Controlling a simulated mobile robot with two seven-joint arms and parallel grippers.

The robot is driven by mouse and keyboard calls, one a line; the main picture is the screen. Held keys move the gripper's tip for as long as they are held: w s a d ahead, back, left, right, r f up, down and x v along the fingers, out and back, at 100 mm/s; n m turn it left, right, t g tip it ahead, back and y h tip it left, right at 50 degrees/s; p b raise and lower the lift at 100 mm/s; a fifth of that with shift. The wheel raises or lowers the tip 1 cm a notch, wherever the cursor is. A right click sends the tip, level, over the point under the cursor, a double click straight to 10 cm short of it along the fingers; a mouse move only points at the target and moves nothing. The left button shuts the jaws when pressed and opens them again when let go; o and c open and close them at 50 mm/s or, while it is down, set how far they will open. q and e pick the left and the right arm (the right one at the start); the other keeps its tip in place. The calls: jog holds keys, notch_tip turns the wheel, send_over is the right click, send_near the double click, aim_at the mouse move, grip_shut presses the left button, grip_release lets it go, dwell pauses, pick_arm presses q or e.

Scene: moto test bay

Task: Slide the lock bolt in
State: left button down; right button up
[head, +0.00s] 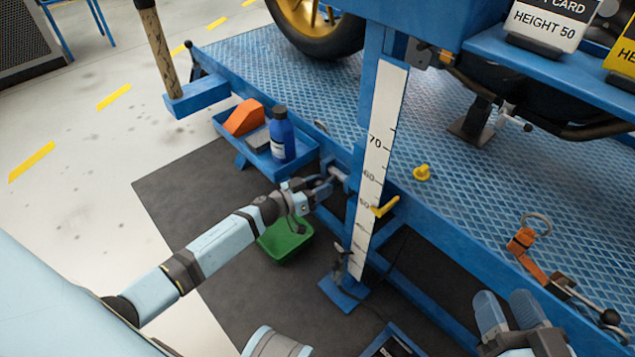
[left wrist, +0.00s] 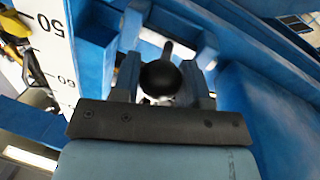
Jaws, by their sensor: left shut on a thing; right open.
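The lock bolt (head: 338,174) is a short grey rod at the side of the blue lift, just left of the white height scale in the head view. My left gripper (head: 322,186) is at the bolt's outer end. In the left wrist view the bolt's round black knob (left wrist: 160,78) sits between the two fingers of my left gripper (left wrist: 162,90), which is shut on it. The fingers partly hide the bolt, so how deep it sits is unclear. My right gripper (head: 508,312) is open and empty at the lower right of the head view.
The height scale (head: 381,145) with a yellow pointer (head: 386,207) stands close to the right of my left gripper. A blue tray (head: 250,158) holds a blue bottle (head: 281,135). A green bin (head: 285,240) lies below my left wrist. An orange strap (head: 545,260) lies on the platform.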

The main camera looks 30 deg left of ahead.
pick_arm(q)
jog(key=d+p, duration=0.1)
jog(key=d, duration=0.1)
jog(key=s+d+p, duration=0.1)
jog(key=d, duration=0.1)
jog(key=shift+s+r+p, duration=0.2)
jog(key=shift+p, duration=0.15)
jog(key=shift+s+d+f, duration=0.1)
jog(key=shift+d+f, duration=0.1)
jog(key=shift+f, duration=0.05)
pick_arm(e)
jog(key=shift+m+t, duration=0.5)
jog(key=shift+t, duration=0.3)
jog(key=r, duration=0.4)
jog(key=shift+s, duration=0.25)
pick_arm(q)
jog(key=c, duration=0.7)
grip_release()
jog(key=shift+d, duration=0.1)
jog(key=shift+p+v, duration=1.95)
jog(key=shift+v, duration=5)
pick_arm(e)
jog(key=shift+m+t, duration=0.3)
jog(key=shift+t, duration=0.5)
jog(key=shift+s+d+r, duration=0.1)
jog(key=shift+d+r, duration=0.1)
jog(key=shift+r, duration=0.9)
jog(key=shift+s+d+r, duration=0.1)
jog(key=shift+d+r, duration=0.05)
jog(key=shift+r, duration=0.9)
